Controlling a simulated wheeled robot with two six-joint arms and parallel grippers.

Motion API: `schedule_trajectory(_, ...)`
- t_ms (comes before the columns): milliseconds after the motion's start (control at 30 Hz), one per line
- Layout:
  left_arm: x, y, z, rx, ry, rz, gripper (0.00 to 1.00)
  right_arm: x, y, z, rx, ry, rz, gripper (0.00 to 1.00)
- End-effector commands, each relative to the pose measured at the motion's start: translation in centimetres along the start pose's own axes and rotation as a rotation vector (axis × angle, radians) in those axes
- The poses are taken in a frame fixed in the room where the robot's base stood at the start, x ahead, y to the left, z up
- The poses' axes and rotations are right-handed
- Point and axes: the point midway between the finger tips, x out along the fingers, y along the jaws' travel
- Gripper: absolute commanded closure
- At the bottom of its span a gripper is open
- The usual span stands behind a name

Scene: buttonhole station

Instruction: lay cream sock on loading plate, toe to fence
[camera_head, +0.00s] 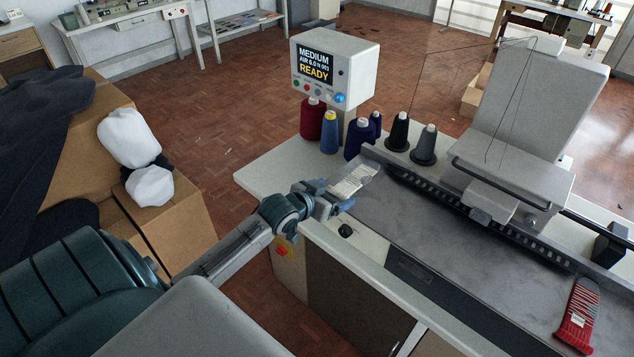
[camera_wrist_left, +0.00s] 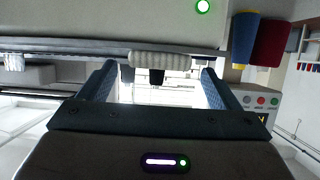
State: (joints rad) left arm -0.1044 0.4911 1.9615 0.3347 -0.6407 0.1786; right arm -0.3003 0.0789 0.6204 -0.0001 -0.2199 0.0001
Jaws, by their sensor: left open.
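The cream sock (camera_head: 355,180) lies at the left end of the grey loading plate (camera_head: 450,250), close to the dark fence strip (camera_head: 450,201) along the plate's back. My left gripper (camera_head: 335,198) is open at the sock's near left end. In the left wrist view a pale ribbed piece (camera_wrist_left: 165,61), seemingly the sock, shows between and just beyond the open fingertips (camera_wrist_left: 158,75). I cannot tell which end is the toe or whether it touches the fence. My right gripper is not in view.
A red and grey sock (camera_head: 578,315) lies at the plate's right end. Thread cones (camera_head: 329,132) and a control box reading READY (camera_head: 334,72) stand behind the left end. The machine head (camera_head: 540,110) rises behind the plate. The plate's middle is clear.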

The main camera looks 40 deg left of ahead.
Motion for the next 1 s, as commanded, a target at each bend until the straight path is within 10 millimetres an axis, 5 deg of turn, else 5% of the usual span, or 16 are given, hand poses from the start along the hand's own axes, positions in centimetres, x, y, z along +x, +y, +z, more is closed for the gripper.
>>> schedule_trajectory(300,-6.5,0.0,0.2,0.01,-0.004,0.001,0.15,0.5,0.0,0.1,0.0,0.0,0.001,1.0)
schedule_trajectory(500,-9.2,-0.1,0.1,0.006,-0.005,-0.001,0.15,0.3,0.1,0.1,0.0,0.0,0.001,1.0)
schedule_trajectory(1000,-10.4,-0.1,0.1,0.0,-0.002,-0.001,0.15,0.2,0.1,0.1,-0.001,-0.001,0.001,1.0)
